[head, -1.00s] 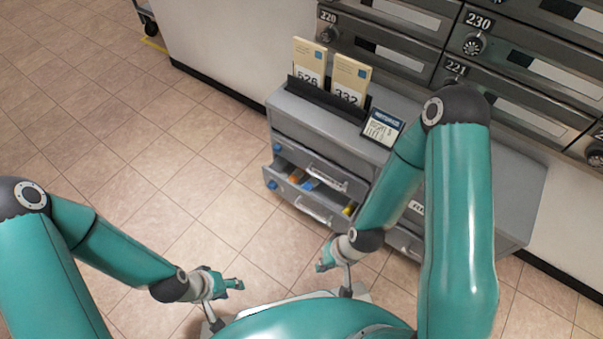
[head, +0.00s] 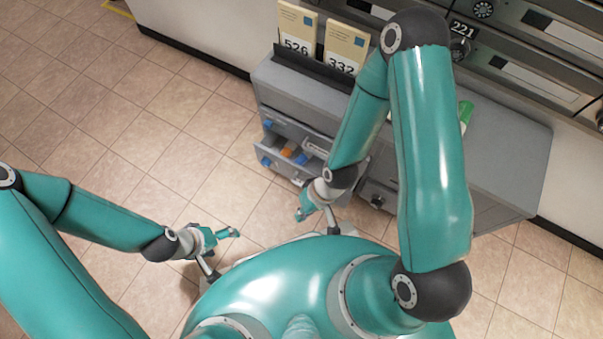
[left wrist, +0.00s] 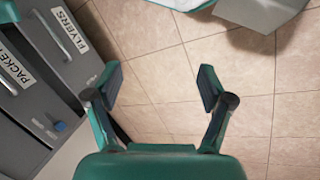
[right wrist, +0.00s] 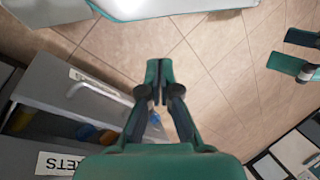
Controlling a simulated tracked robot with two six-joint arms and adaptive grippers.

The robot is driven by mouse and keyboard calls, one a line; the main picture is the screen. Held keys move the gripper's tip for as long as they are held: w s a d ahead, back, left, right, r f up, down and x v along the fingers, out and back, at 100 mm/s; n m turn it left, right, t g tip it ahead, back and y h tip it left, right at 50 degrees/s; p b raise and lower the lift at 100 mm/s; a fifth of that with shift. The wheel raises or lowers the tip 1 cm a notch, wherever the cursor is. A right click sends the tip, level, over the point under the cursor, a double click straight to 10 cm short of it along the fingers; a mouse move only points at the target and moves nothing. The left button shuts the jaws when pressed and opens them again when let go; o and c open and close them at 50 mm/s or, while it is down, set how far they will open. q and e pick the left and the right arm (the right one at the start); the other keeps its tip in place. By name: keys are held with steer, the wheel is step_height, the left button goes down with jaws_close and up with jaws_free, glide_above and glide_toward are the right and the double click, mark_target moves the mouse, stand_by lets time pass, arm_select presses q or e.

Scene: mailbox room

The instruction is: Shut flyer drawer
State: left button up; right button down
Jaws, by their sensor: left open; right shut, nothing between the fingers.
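A grey cabinet (head: 500,130) stands against the wall. One low drawer (head: 283,168) at its left is pulled out, with orange and blue contents showing. In the right wrist view its front (right wrist: 105,98) has a bar handle and a partly hidden label. In the left wrist view a FLYERS label (left wrist: 70,34) is on a drawer front beside one marked PACKETS (left wrist: 14,68). My right gripper (head: 302,213) is shut and empty, just in front of the open drawer; contact cannot be told. My left gripper (head: 233,232) is open and empty above the floor, left of my right gripper.
Two numbered cards, 526 (head: 297,30) and 332 (head: 346,47), stand in a rack on the cabinet top. Numbered mailboxes (head: 530,75) line the wall behind. My right arm covers part of the cabinet. Tiled floor (head: 150,120) to the left is clear.

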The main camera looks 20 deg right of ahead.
arm_select(q)
steer(key=shift+o, duration=1)
steer(key=shift+r+p, duration=0.3)
steer(key=shift+r, duration=0.1)
arm_select(e)
steer(key=s+a+r+n+g+h, duration=0.1)
steer(key=s+a+n+g+h, duration=0.2)
steer(key=n, duration=1.1)
steer(key=w+d+r+n+t+h+p, duration=0.2)
steer(key=w+n+t+h, duration=0.35)
steer(key=w+n, duration=0.55)
steer(key=shift+n+t+y, duration=0.25)
steer(key=shift+n+y, duration=0.05)
steer(key=shift+y, duration=0.05)
steer(key=b+x, duration=0.1)
steer(key=x, duration=0.2)
steer(key=b+x, duration=0.2)
steer(key=x, duration=0.2)
steer(key=w+d+b+x, duration=0.1)
steer(key=x, duration=0.2)
steer(key=shift+d+b, duration=0.2)
steer(key=shift+b, duration=0.1)
arm_select(q)
steer(key=shift+f, duration=1.45)
arm_select(e)
steer(key=shift+w+d+r, duration=0.1)
steer(key=shift+w+d, duration=0.5)
steer(key=shift+d, duration=0.05)
